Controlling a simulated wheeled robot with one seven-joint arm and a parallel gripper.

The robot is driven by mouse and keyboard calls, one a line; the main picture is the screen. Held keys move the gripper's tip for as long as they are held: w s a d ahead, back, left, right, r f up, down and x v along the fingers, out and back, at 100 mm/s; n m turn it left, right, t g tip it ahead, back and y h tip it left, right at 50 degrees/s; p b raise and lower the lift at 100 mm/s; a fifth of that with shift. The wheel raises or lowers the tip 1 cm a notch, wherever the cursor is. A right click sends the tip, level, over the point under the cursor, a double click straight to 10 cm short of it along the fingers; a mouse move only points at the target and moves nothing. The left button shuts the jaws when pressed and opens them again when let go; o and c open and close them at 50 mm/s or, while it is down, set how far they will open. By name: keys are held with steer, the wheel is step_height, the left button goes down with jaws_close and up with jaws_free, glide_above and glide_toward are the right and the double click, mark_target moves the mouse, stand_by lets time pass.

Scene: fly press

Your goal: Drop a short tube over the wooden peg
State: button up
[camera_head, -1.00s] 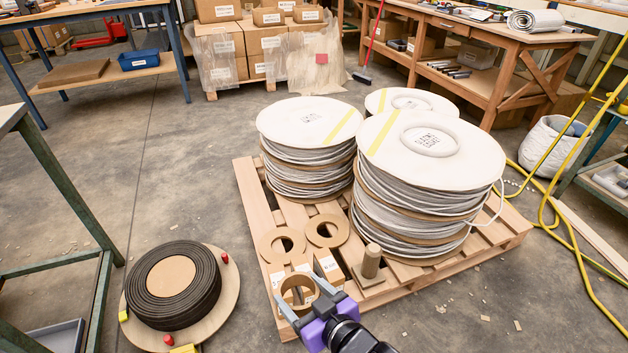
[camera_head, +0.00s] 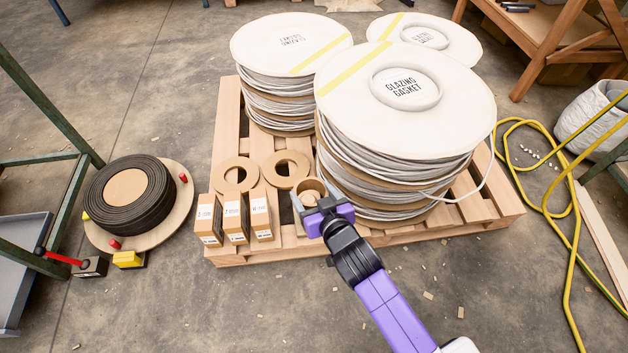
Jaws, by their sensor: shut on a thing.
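My gripper (camera_head: 314,196) is shut on a short brown cardboard tube (camera_head: 311,183), with one grey finger on each side of it. The tube stands roughly upright, its open end facing up, beside the big front reel. The light wooden peg (camera_head: 307,199) seems to show as a pale round top inside the tube's opening. The tube is over the peg or around its upper part; I cannot tell how far down it sits. The peg's base and the tube's lower edge are hidden by my gripper and arm.
Tall white-topped gasket reels (camera_head: 405,135) fill the pallet (camera_head: 228,130) behind and right of the tube. Two flat cardboard rings (camera_head: 287,158) and several small boxes (camera_head: 235,217) lie to the left.

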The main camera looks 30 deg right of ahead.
mark_target(311, 188)
steer(key=w+f, duration=0.1)
steer(key=w, duration=0.1)
steer(key=w+d+f, duration=0.1)
steer(key=w+f, duration=0.1)
steer(key=w+d+f, duration=0.1)
steer(key=w, duration=0.1)
steer(key=shift+f+b, duration=0.2)
steer(key=shift+b, duration=0.1)
steer(key=shift+a+f+b, duration=0.1)
steer(key=shift+f+b, duration=1.95)
steer(key=shift+f, duration=0.25)
steer(key=shift+f+b, duration=1.85)
stand_by(1.0)
stand_by(0.4)
steer(key=o, duration=1.4)
steer(key=shift+o, duration=0.6)
steer(key=shift+r, duration=0.15)
steer(key=shift+r+p, duration=3.55)
steer(key=shift+r, duration=0.35)
